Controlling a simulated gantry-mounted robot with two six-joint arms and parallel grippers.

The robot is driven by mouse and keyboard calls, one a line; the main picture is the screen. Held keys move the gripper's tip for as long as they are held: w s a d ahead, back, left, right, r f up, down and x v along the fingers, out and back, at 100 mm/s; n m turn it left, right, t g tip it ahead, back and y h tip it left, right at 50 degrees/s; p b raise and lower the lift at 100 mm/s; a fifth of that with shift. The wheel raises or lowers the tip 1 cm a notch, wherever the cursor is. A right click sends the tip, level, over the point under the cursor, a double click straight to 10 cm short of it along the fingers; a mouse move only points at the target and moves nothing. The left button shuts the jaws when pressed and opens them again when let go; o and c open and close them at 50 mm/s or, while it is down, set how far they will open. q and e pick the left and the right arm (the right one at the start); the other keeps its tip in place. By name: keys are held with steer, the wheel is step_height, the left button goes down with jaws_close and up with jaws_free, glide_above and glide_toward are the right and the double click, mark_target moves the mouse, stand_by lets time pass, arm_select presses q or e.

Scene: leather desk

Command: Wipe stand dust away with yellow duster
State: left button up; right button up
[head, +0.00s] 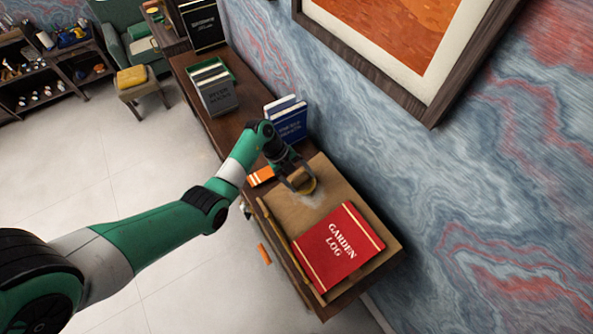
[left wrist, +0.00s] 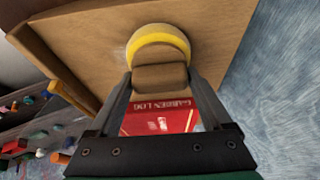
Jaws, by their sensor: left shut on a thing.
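The yellow duster (left wrist: 160,36) has a wooden grip and a round yellow-rimmed pad. My left gripper (left wrist: 160,82) is shut on its wooden grip. In the head view my left gripper (head: 300,182) is over the upper part of the tan slanted stand (head: 285,212), and little of the duster shows there. The pad is at the stand's surface; I cannot tell whether it presses on it. A pale dusty patch (head: 314,199) lies on the stand beside the duster. My right gripper is in neither view.
A red book titled Garden Log (head: 340,246) lies on the lower right of the stand. A blue book (head: 288,120) and an orange item (head: 261,176) are near the gripper. Grey books (head: 215,90) stand farther back on the desk. The patterned wall (head: 440,180) is close on the right.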

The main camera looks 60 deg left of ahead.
arm_select(q)
steer(key=shift+d, duration=1.05)
steer(key=shift+d+r, duration=0.1)
steer(key=shift+d, duration=1.75)
steer(key=shift+d, duration=0.1)
